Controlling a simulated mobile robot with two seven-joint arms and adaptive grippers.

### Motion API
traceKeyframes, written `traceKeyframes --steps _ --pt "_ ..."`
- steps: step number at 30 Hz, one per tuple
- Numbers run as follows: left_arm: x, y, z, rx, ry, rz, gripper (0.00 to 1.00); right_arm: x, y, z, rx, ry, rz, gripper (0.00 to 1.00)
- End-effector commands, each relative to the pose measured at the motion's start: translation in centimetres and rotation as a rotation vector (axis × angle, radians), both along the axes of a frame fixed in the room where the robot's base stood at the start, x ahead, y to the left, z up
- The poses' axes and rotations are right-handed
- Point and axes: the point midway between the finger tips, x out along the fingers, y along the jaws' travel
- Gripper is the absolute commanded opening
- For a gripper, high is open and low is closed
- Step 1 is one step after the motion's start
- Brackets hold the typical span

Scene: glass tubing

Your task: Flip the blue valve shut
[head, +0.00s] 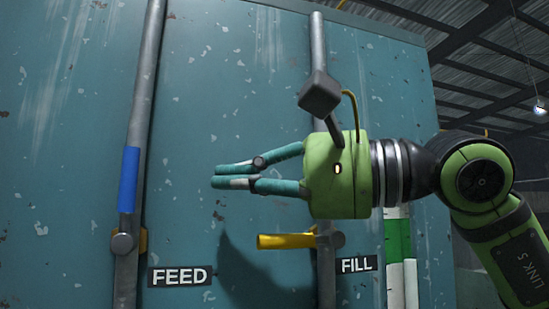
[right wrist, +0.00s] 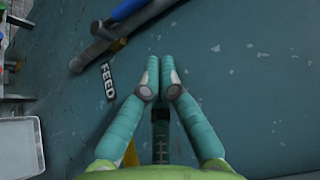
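The blue valve handle (head: 128,180) is on the left pipe, above the FEED label. It points up along the pipe from its round pivot (head: 122,243). In the right wrist view the blue handle (right wrist: 128,9) shows at the top, beside the pipe. My right gripper (head: 213,177) points left, in front of the panel between the two pipes. Its fingers are together with nothing between them, and its tips are apart from the blue handle, to its right. The fingers also show together in the right wrist view (right wrist: 160,62). My left gripper is not in view.
A yellow valve handle (head: 287,241) sticks out level to the left from the FILL pipe (head: 326,270), below my right gripper. The FEED label (head: 180,276) and FILL label (head: 360,264) are on the teal panel (head: 60,150). The space between fingertips and left pipe looks clear.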

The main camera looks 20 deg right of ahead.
Motion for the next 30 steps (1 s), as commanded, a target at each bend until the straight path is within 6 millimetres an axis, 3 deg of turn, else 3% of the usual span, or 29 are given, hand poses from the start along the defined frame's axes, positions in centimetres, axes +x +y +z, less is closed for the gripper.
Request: traceKeyframes --steps 5,12,30 --pt "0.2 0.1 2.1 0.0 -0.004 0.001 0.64 1.8 3.2 0.4 -0.004 -0.001 0.003 0.0" --pt "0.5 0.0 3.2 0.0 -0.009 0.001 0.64 1.0 6.0 0.2 -0.002 -0.001 0.002 0.0" --pt "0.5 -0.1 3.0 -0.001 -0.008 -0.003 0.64 0.6 6.7 0.0 -0.001 -0.001 0.002 0.0"
